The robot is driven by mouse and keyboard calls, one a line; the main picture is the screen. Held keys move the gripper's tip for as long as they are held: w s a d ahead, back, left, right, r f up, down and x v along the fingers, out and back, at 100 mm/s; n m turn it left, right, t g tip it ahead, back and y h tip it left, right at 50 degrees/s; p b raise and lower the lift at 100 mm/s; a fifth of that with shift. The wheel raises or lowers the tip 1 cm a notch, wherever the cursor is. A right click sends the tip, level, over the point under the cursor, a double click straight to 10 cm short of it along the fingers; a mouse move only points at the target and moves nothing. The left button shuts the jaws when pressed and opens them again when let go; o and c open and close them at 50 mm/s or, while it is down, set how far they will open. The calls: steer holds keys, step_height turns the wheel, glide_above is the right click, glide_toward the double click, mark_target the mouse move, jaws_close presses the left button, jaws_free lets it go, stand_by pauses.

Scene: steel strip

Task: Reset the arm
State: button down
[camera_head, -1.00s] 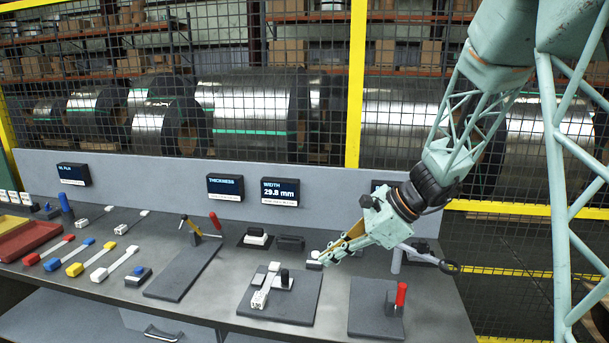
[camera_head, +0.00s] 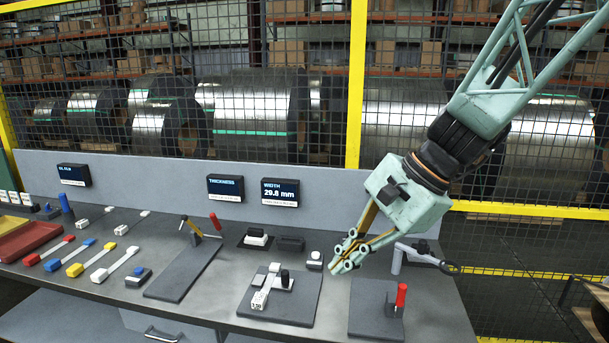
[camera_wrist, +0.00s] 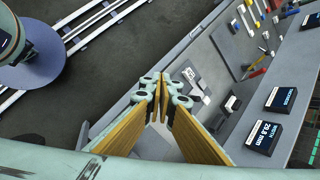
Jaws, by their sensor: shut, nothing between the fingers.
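My gripper (camera_head: 347,252) is shut and empty. In the head view it hangs in the air above the right half of the grey bench, pointing down and to the left. In the wrist view its fingertips (camera_wrist: 162,82) meet in the middle, with tan pads facing each other and nothing between them. My arm comes in from the upper right of the head view.
Below lie a dark plate with a white gauge (camera_head: 262,298) and a plate with a red-handled clamp (camera_head: 401,296). A stand with a dark ring-ended arm (camera_head: 428,258) is close right. Displays (camera_head: 280,192) line the back panel; a mesh fence stands behind.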

steer(key=s+d+r+n+h, duration=0.2)
steer(key=s+d+n, duration=0.1)
steer(key=s, duration=0.6)
steer(key=s+d+r+n+t+h, duration=0.1)
steer(key=s+d+n, duration=0.3)
steer(key=s, duration=0.5)
steer(key=s+d+r+n+t+h, duration=0.1)
steer(key=s+d+r+n+h, duration=0.2)
steer(key=s+d, duration=0.3)
steer(key=s+n, duration=0.1)
steer(key=s, duration=0.3)
steer(key=shift+d+r, duration=0.15)
steer(key=shift+r, duration=0.2)
